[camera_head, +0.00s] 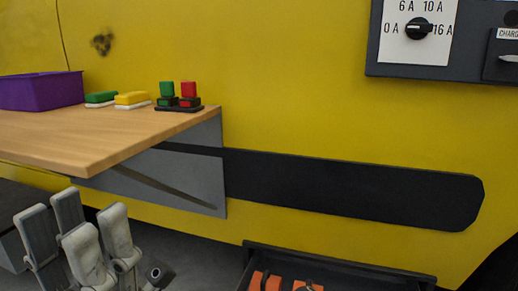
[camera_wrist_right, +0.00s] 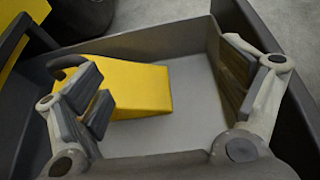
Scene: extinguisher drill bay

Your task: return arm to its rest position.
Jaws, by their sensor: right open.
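My left gripper (camera_head: 80,228) is at the lower left of the head view, in front of and below the wooden shelf, with a gap between its grey fingers and nothing seen in it. My right gripper (camera_wrist_right: 166,78) shows in the right wrist view with its fingers wide apart. Between and beyond them, a yellow wedge-shaped block (camera_wrist_right: 145,88) lies in a grey-walled bin (camera_wrist_right: 190,75). The left finger overlaps part of the block in the picture; whether they touch I cannot tell. The right gripper does not show in the head view.
The wooden shelf (camera_head: 110,138) holds a purple bin (camera_head: 42,92), green (camera_head: 100,97) and yellow (camera_head: 132,98) blocks, and a black base with red and green pieces (camera_head: 179,107). A dark drawer (camera_head: 340,269) with orange things is below. A control panel (camera_head: 415,71) is upper right.

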